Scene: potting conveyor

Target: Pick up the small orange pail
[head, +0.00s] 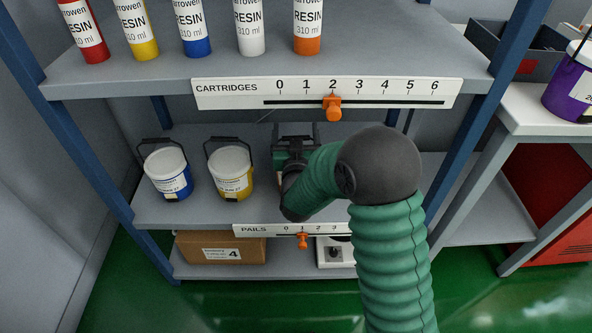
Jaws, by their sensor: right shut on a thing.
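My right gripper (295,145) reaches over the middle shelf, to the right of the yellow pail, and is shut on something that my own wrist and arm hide. I see no orange pail; the shelf spot under and behind my right forearm is covered. A white pail with a blue band (167,172) and a white pail with a yellow band (230,171) stand upright on the shelf to the left, their dark handles raised. My left gripper is out of view.
The pail shelf (195,214) has a PAILS slider strip (262,230) on its front. The upper shelf (400,45) holds several resin cartridges (192,28). A cardboard box (219,248) sits below. A purple pail (571,88) stands on the right-hand bench.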

